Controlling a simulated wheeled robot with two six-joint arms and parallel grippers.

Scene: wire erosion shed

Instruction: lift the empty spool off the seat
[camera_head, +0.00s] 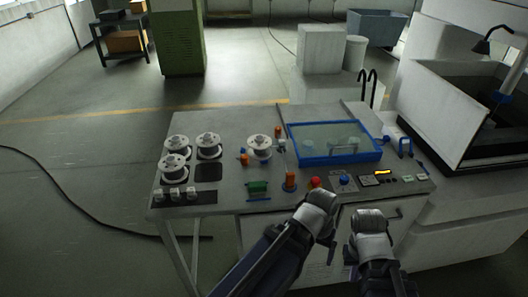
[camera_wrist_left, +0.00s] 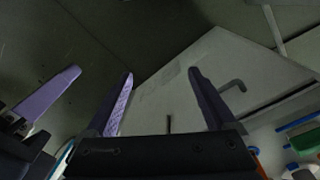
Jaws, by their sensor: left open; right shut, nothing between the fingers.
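A white flanged spool (camera_head: 260,146) sits alone on the bench, left of the blue-framed glass panel, looking bare; the seat under it is mostly hidden. Three more white spools stand at the bench's left: back left (camera_head: 177,145), back right (camera_head: 209,143) and front (camera_head: 173,165). My left gripper (camera_head: 331,240) is low at the bench's front edge, well to the right of and nearer than the lone spool. In the left wrist view its two purple fingers (camera_wrist_left: 162,75) are apart with nothing between. My right gripper (camera_wrist_left: 72,72) is shut beside it and empty.
The blue-framed panel (camera_head: 372,156) is to the right.

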